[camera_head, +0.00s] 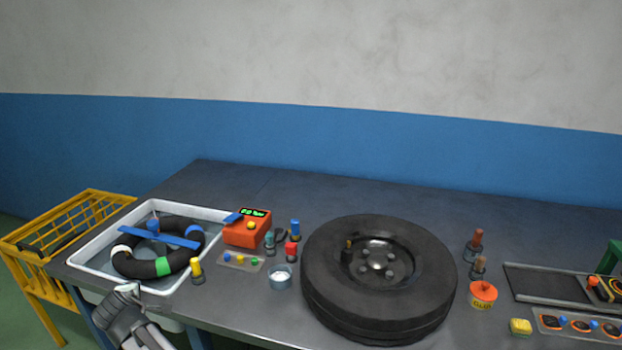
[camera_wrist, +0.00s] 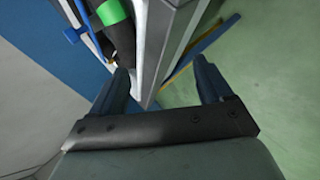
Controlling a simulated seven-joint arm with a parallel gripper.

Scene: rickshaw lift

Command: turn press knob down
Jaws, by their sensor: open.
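A blue bar (camera_head: 160,237) lies across a white tub (camera_head: 84,239) at the left of the table, over a black inner tube (camera_head: 136,266) with coloured bands. A blue knob (camera_head: 152,226) with a thin stem stands on the bar near the tub's far side. My gripper (camera_head: 126,290) is at the tub's near edge, apart from the knob. In the wrist view my gripper (camera_wrist: 165,78) is open and empty, with the tub's edge showing between and beyond its fingers. The tube's green band (camera_wrist: 110,12) shows at the top there; the knob cannot be clearly made out.
A large tyre (camera_head: 377,290) fills the table's middle. A yellow crate (camera_head: 68,215) stands left of the table.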

